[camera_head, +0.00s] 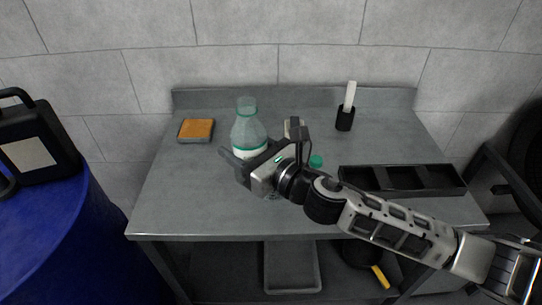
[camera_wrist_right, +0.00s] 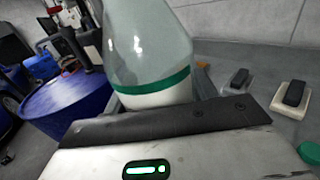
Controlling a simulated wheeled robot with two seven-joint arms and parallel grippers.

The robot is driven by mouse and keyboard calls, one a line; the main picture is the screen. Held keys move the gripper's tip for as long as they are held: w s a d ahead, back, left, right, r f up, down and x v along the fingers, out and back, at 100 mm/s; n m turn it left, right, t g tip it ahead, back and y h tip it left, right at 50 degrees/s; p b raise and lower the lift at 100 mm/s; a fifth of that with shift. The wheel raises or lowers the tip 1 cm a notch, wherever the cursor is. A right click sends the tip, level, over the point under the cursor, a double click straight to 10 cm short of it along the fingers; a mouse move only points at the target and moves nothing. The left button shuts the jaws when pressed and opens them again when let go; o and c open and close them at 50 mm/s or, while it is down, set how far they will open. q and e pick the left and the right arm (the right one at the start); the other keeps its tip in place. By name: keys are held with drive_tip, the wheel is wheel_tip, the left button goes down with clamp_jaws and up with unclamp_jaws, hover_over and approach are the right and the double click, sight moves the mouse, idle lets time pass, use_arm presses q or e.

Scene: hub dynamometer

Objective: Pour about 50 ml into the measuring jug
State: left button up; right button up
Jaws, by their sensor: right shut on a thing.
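A clear bottle with a green neck and a green-edged white label (camera_head: 249,132) stands upright or nearly so over the grey table, left of its middle. My right gripper (camera_head: 243,163) is shut on the bottle around its lower part. The bottle also fills the middle of the right wrist view (camera_wrist_right: 150,50), between the fingers. I cannot tell whether its base touches the table. A green cap (camera_head: 316,160) lies on the table right of the gripper. I cannot make out a measuring jug; my gripper and arm hide part of the table. My left gripper is not in view.
An orange-topped sponge or pad in a tray (camera_head: 197,130) lies back left. A black cup with a white stick (camera_head: 345,118) stands back right. A black compartment tray (camera_head: 402,180) lies right. A blue drum (camera_head: 60,235) bears a black canister (camera_head: 35,140). The table's front left is clear.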

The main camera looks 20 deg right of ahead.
drive_tip(key=shift+w+a+r+y, duration=0.1)
drive_tip(key=shift+w+r+y, duration=0.1)
drive_tip(key=shift+w+y, duration=0.15)
